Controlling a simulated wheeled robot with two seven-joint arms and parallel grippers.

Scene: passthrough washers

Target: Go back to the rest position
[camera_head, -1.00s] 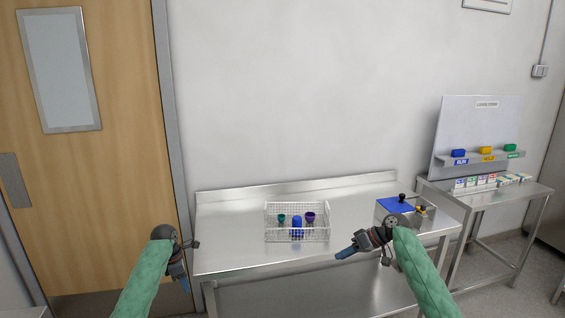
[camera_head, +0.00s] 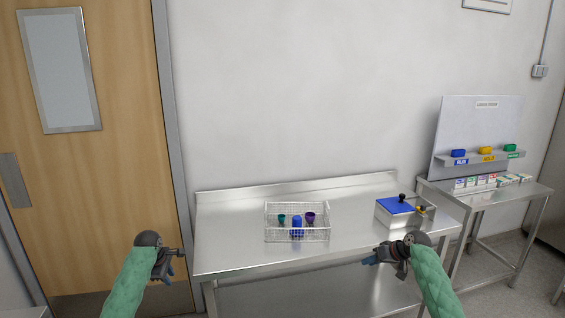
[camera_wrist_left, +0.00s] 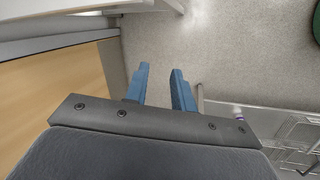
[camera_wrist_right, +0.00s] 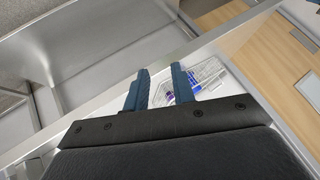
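My left gripper (camera_head: 167,281) is in front of the table's left end in the head view. In the left wrist view its blue fingers (camera_wrist_left: 160,70) stand apart with nothing between them. My right gripper (camera_head: 371,261) is in front of the table's front edge, below the blue-lidded box. In the right wrist view its fingers (camera_wrist_right: 160,69) are also apart and empty.
A steel table (camera_head: 235,259) carries a wire basket (camera_head: 268,235) with teal, blue and purple items, and a metal box with a blue lid (camera_head: 396,205). A side table (camera_head: 530,190) at the right holds small boxes and a board (camera_head: 480,125). A wooden door is left.

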